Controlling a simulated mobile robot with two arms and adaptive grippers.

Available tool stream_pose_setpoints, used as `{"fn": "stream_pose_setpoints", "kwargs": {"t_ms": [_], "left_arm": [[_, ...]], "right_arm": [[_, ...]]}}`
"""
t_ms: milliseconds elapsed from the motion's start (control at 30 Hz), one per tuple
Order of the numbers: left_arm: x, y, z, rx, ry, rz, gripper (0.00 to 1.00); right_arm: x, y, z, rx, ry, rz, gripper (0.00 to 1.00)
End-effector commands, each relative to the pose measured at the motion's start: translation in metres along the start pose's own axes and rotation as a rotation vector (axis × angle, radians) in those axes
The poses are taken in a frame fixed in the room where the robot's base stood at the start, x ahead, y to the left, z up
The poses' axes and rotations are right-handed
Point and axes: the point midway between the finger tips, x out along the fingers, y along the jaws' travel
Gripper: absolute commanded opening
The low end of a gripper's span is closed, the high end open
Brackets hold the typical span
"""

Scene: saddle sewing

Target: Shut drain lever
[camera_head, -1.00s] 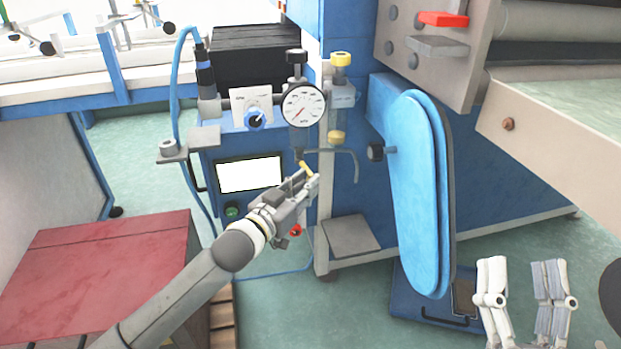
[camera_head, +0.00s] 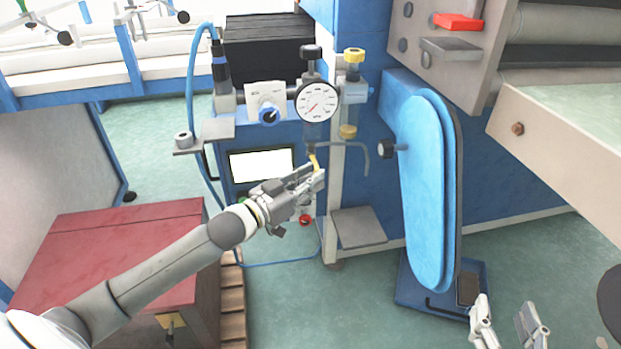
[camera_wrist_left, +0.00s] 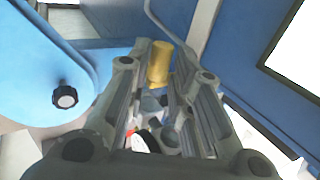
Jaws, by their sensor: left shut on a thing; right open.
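The drain lever (camera_head: 314,160) is a small yellow handle below the pressure gauge (camera_head: 317,101). My left gripper (camera_head: 319,175) is at the lever, with its fingers shut on it. In the left wrist view the yellow lever (camera_wrist_left: 160,63) stands up between the two fingertips (camera_wrist_left: 165,70), and its lower part is hidden by the fingers. My right gripper (camera_head: 509,318) is open and empty at the bottom right, its fingers apart and far from the lever.
A thin grey pipe (camera_head: 364,155) bends close to the right of my left gripper. A grey post (camera_head: 334,200) and a small grey shelf (camera_head: 358,228) stand beside it. A blue padded board (camera_head: 428,190) hangs further right. A red-topped box (camera_head: 110,245) lies under my left arm.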

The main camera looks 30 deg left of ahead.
Motion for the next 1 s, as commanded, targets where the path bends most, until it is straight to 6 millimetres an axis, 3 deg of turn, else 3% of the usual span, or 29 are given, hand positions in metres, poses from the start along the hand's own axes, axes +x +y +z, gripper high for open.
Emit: {"fn": "stream_pose_setpoints", "kwargs": {"t_ms": [233,267,367,767,1000], "left_arm": [[0.0,0.001,-0.001,0.001,0.002,0.002,0.0],[0.0,0.001,-0.001,0.001,0.002,0.002,0.25],[0.0,0.001,-0.001,0.001,0.002,0.002,0.38],[-0.003,0.001,0.001,0.0,-0.001,0.0,0.39],[-0.029,0.001,0.002,0.001,-0.004,0.0,0.39]], "right_arm": [[0.0,0.0,0.0,0.0,0.0,0.0,0.54],[0.0,0.0,0.0,0.0,0.001,0.0,0.54],[0.0,0.0,0.0,0.0,0.001,0.0,0.54],[0.0,0.0,-0.001,0.0,0.003,-0.001,0.54],[0.0,0.0,-0.001,0.0,0.003,-0.001,0.54]]}}
